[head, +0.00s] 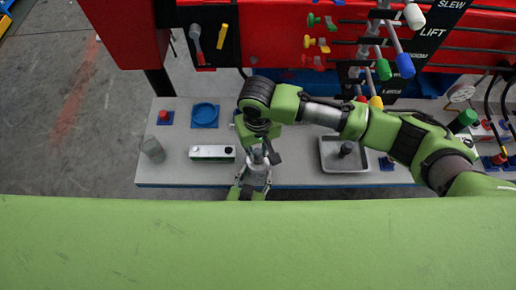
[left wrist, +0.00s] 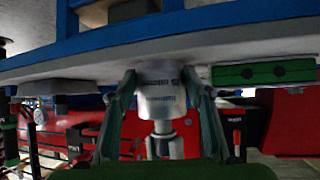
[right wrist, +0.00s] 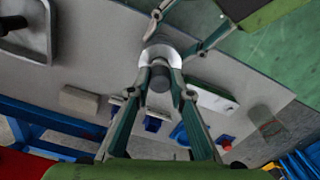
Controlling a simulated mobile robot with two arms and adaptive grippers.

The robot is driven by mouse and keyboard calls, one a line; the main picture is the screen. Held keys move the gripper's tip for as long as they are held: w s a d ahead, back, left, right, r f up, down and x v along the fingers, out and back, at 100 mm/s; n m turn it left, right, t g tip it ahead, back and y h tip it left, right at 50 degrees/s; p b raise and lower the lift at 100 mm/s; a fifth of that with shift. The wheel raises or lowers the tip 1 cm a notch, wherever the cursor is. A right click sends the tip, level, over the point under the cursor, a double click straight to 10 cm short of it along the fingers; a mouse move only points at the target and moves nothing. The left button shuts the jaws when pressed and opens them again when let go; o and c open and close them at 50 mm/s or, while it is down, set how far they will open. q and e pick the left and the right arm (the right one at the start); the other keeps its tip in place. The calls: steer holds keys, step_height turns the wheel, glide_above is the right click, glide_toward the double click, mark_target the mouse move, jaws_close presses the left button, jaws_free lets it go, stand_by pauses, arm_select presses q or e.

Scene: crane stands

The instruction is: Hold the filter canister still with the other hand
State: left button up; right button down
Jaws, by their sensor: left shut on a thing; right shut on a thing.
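The filter canister (head: 259,181) stands upright at the front edge of the bench, a pale grey cylinder with small dark print in the left wrist view (left wrist: 160,98). My left gripper (head: 248,188) is shut around its body, one finger on each side; it also shows in the left wrist view (left wrist: 160,90). My right gripper (head: 261,157) comes from above and is shut on the canister's dark top knob, seen in the right wrist view (right wrist: 159,82). The pale canister rim (right wrist: 163,52) shows around the knob. The right gripper partly hides the canister in the head view.
A grey tray (head: 327,167) with a dark part in it stands right of the canister. A white-green box (head: 211,153), a blue round dish (head: 205,114), a red button (head: 164,117) and a grey cylinder (head: 153,150) are to the left. Levers (head: 384,68) hang above the bench's back.

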steer(key=shift+f, duration=1.25)
steer(key=c, duration=1.8)
jaws_free()
steer(key=shift+o, duration=0.2)
steer(key=shift+r, duration=2.55)
arm_select(q)
steer(key=o, duration=1.4)
arm_select(e)
step_height(320, 180, up, 12)
